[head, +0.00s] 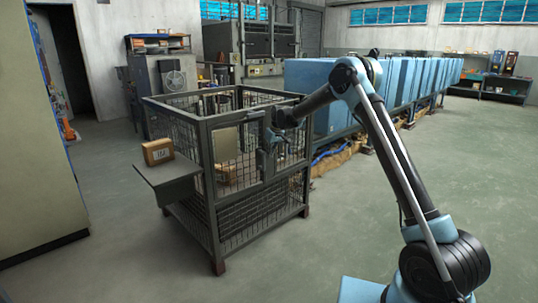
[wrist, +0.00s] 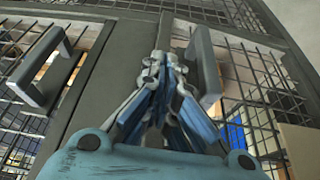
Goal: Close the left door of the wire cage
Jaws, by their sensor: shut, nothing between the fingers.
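The wire cage (head: 240,188) is a dark grey metal frame with mesh panels, standing on the floor left of my arm. My gripper (head: 270,150) is at the upper part of its front face. In the wrist view my gripper (wrist: 163,62) is shut and empty, in front of grey frame bars. A grey bar handle (wrist: 207,65) is close at its right; I cannot tell whether they touch. Another grey handle (wrist: 42,70) is on the mesh panel at the left, apart from the gripper. My arm and gripper hide part of the front; how far the left door stands open cannot be told.
A shelf (head: 172,188) juts from the cage's left side with a cardboard box (head: 158,151) on it. Blue cabinets (head: 335,88) stand behind. A beige cabinet (head: 32,150) is far left. Floor (head: 120,240) in front of the cage is clear.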

